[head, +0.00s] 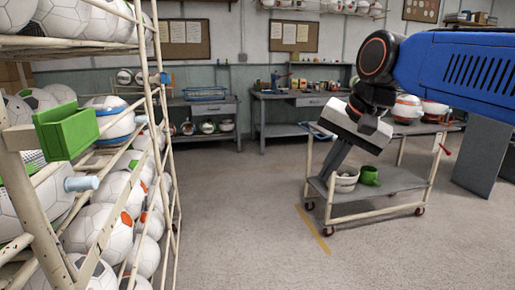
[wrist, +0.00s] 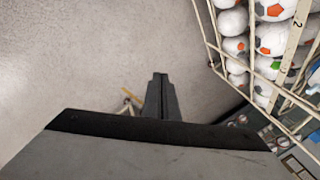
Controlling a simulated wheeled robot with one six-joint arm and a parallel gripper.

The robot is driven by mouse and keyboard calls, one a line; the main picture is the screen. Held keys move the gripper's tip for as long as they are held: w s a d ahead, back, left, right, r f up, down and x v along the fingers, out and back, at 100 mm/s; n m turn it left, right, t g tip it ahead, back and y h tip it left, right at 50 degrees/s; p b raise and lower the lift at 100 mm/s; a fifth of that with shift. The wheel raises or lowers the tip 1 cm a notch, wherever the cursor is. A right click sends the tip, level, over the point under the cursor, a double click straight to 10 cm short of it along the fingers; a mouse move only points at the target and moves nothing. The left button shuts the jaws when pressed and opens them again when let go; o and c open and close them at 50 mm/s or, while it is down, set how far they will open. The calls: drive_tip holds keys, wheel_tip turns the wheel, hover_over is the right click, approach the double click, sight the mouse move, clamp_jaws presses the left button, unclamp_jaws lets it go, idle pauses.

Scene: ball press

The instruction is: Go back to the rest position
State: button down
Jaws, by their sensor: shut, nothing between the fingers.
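My gripper (head: 328,183) hangs from my blue and black arm at the right of the head view and points down and a little left. Its dark fingers lie together, with nothing between them. In the wrist view the closed fingers (wrist: 160,78) stand out over bare grey floor. In the head view the gripper overlaps a wheeled cart (head: 392,208); I cannot tell how far apart the two are.
A tall rack (head: 163,120) full of balls fills the left side, with a green bin (head: 67,131) on its front. The cart carries a white pot (head: 346,181) and a green mug (head: 370,176). Workbenches (head: 290,97) line the back wall. The middle floor is clear.

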drive_tip(key=s+d+f+n+h, duration=0.1)
drive_tip(key=s+d+f+n, duration=0.1)
drive_tip(key=s+d+f, duration=0.2)
drive_tip(key=s+d+f+n, duration=0.2)
drive_tip(key=s+d+f, duration=0.2)
drive_tip(key=f, duration=0.7)
drive_tip(key=s+d+f+n+h, duration=0.1)
drive_tip(key=s+d+f, duration=0.4)
drive_tip(key=s+f, duration=0.2)
drive_tip(key=shift+s+f+n+t+h, duration=0.2)
drive_tip(key=shift+f+n+t+h, duration=0.15)
drive_tip(key=shift+f, duration=0.35)
drive_tip(key=shift+d, duration=0.1)
